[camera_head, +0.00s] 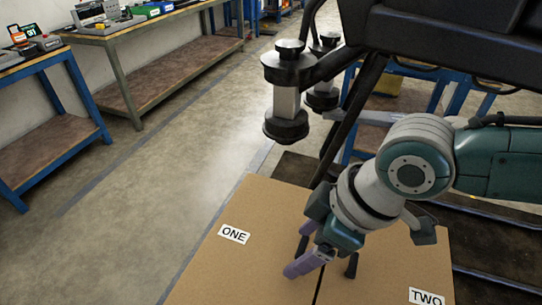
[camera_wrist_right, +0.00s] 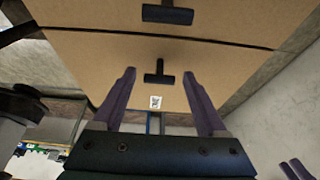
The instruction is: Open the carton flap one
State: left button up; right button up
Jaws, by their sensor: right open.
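The brown carton (camera_head: 215,272) has two top flaps split by a dark seam. Flap one (camera_head: 258,211) bears the label ONE (camera_head: 234,234); flap two (camera_head: 390,275) bears the label TWO. My right gripper (camera_head: 300,250) is over flap one near the seam, its purple fingers open. In the right wrist view, flap one's black T-shaped handle (camera_wrist_right: 159,78) shows between the open fingertips (camera_wrist_right: 159,72); contact cannot be told. Flap two's handle (camera_wrist_right: 167,14) is beyond the seam. Two purple fingertips at that view's lower right (camera_wrist_right: 296,169) look like my left gripper's; their opening is unclear.
A dark machine with a black-and-grey cylindrical part (camera_head: 287,95) hangs above and behind the carton. Workbenches (camera_head: 140,60) with tools line the left wall. The concrete floor (camera_head: 150,185) left of the carton is clear. Dark rails lie at the right.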

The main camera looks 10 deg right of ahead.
jog(key=shift+w+a+f, duration=0.15)
jog(key=shift+f, duration=0.25)
jog(key=shift+c, duration=0.2)
grip_shut()
dwell(1.0)
